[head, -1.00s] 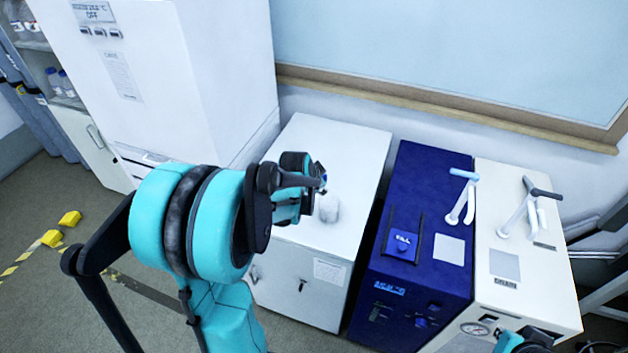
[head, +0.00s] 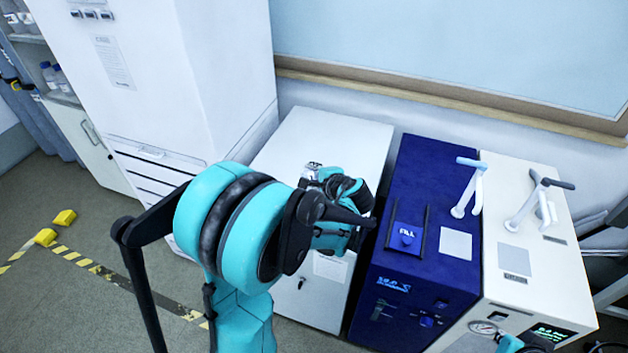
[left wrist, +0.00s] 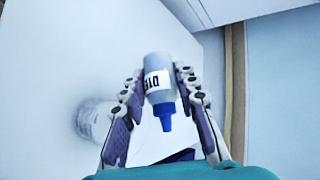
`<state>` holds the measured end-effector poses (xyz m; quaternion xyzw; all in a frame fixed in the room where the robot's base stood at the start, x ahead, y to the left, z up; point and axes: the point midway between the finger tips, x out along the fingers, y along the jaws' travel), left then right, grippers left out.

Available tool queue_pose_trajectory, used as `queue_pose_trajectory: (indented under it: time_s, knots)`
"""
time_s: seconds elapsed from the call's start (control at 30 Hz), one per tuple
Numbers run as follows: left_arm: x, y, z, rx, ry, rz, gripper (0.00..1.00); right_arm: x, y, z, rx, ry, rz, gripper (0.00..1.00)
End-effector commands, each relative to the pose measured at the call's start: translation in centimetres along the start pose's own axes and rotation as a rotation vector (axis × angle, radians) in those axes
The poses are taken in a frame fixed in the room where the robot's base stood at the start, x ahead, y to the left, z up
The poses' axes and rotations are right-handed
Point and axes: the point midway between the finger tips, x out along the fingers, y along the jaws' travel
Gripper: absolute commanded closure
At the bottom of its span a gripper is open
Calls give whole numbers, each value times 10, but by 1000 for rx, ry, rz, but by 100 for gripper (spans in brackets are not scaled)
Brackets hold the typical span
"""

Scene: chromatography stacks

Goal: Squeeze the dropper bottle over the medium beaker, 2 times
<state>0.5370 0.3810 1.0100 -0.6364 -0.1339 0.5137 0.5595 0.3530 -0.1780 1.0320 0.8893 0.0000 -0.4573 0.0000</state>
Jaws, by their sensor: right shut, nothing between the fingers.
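My left gripper (head: 352,192) is over the white cabinet in the head view. The nozzle points toward the bottom of that view. The bottle is hidden behind the gripper in the head view. A clear beaker (head: 312,170) stands on the cabinet, just left of the gripper; it also shows in the left wrist view (left wrist: 92,118), left of and apart from the bottle.
The white cabinet (head: 335,135) has bare top around the beaker. A dark blue unit (head: 425,170) and a cream unit (head: 520,180) with upright handles stand to its right. A tall white appliance (head: 165,80) stands behind left.

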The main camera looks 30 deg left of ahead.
Motion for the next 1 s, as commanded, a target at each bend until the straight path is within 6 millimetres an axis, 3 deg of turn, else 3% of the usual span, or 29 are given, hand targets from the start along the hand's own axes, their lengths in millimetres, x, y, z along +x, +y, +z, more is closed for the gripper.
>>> queue_pose_trajectory:
  time_s: [1.0]
  knots:
    - [8,15,-4,271,-218,-321,75,78,0,56,0,0,0,100]
